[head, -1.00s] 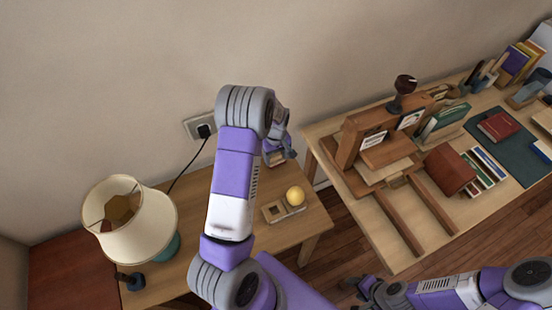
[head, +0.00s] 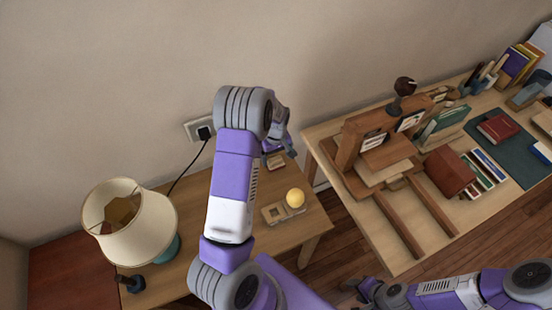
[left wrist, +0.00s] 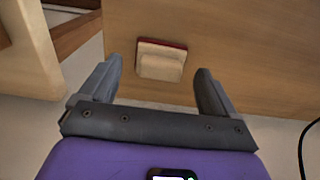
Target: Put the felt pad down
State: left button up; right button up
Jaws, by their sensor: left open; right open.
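The felt pad (head: 275,161), a small pale block with a red layer along one edge, lies on the small wooden side table (head: 318,222), near its back edge. It also shows in the left wrist view (left wrist: 160,64), just beyond and between the fingertips, apart from both. My left gripper (head: 279,147) is open and empty beside the pad; its spread fingers show in the left wrist view (left wrist: 160,78). My left arm hides part of the table. My right gripper (head: 362,290) is open at the bottom of the head view, away from the pad.
A yellow ball (head: 295,198) sits on a small wooden holder near the pad. A lamp (head: 130,220) stands on the left of the table. The desk (head: 390,262) at right carries a wooden press, books and boxes. A cord runs to the wall socket (head: 199,128).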

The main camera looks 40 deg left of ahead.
aim_at(278, 165)
pick_arm(q)
jog(key=r, duration=0.2)
jog(key=d+r+p, duration=0.1)
jog(key=r, duration=0.2)
dwell(0.4)
